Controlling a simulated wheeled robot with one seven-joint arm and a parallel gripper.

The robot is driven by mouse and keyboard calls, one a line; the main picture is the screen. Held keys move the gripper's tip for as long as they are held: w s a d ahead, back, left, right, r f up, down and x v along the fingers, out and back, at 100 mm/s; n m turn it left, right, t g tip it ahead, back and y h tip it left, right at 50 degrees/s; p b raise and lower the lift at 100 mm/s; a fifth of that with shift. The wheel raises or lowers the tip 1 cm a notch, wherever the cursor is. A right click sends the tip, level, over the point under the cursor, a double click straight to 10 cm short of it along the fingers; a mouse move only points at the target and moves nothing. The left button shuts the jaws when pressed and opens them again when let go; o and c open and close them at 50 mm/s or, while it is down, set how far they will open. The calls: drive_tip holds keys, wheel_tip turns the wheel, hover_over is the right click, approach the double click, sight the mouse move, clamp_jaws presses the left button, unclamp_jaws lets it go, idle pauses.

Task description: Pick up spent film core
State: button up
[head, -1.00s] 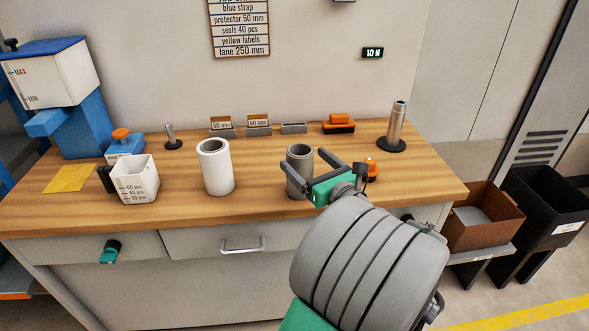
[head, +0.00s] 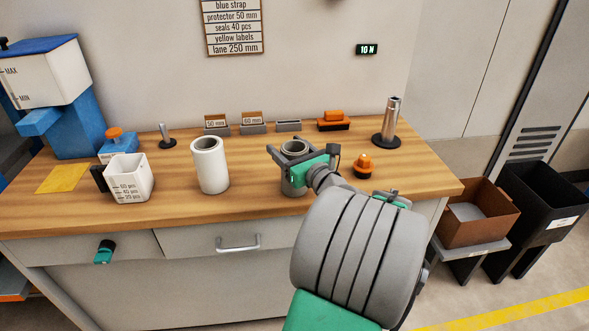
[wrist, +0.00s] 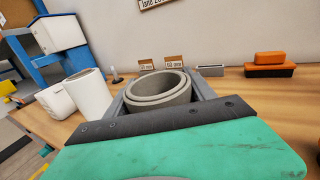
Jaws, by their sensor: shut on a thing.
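The grey hollow core (head: 293,186) stands upright near the front middle of the wooden bench. My gripper (head: 289,153) has its two fingers around the core's upper part, one on each side, and is shut on it. In the wrist view the core (wrist: 158,94) shows its open top with an inner ring, between the fingers. Its lower part is hidden there by my gripper's body. In the head view its base looks to be at bench level; I cannot tell whether it touches.
A white hollow roll (head: 210,166) stands to the left, with a white measuring cup (head: 130,180) beyond it. An orange-topped item (head: 363,167) sits just right of my gripper. A metal post (head: 391,120) stands at back right. Brown (head: 480,225) and black bins are right of the bench.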

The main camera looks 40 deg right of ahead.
drive_tip(key=c, duration=0.8)
drive_tip(key=shift+o, duration=0.2)
